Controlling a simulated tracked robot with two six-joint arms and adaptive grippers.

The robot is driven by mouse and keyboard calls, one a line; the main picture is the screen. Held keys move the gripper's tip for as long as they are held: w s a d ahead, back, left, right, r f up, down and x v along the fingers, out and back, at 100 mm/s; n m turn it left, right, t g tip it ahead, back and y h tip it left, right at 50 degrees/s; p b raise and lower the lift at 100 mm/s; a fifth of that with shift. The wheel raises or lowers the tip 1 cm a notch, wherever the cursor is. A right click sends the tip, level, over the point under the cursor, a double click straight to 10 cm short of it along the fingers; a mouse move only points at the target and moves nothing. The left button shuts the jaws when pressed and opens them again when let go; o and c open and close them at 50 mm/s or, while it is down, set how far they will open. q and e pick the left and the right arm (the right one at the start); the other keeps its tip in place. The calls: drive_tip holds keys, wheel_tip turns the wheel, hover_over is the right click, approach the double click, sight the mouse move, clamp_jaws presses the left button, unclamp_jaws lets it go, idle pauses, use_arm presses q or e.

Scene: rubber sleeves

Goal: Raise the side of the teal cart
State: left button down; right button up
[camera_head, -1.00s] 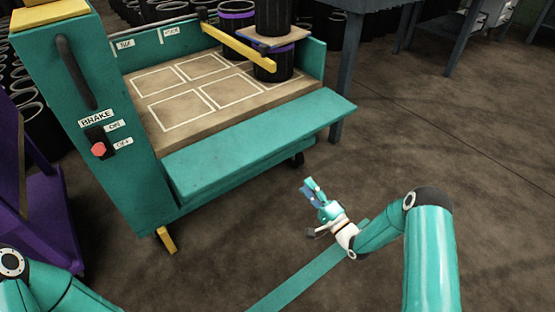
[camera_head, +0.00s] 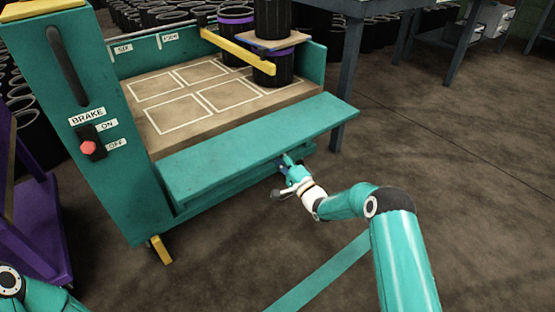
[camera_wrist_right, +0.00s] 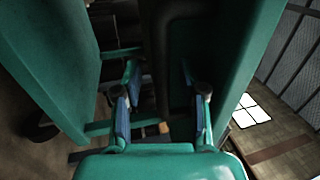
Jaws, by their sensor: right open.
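The teal cart (camera_head: 115,150) stands at the left with its near side panel (camera_head: 262,138) folded down, sticking outward, roughly flat. My right gripper (camera_head: 287,162) is at the panel's outer edge, low and partly hidden beneath it; I cannot tell whether it touches. In the right wrist view my right gripper (camera_wrist_right: 161,105) has its two blue-padded fingers apart, with nothing clearly held between them. Teal surfaces lie on both sides of the fingers. My left gripper is out of view.
The cart bed (camera_head: 205,95) has white-outlined squares. Black sleeves (camera_head: 270,65) and a yellow bar (camera_head: 240,52) are at its far side. A brake switch (camera_head: 90,146) is on the end post. A purple cart (camera_head: 40,225) stands left; floor at right is clear.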

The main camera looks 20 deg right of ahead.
drive_tip(key=shift+w+a, duration=0.1)
drive_tip(key=shift+w, duration=0.1)
clamp_jaws()
idle(0.4)
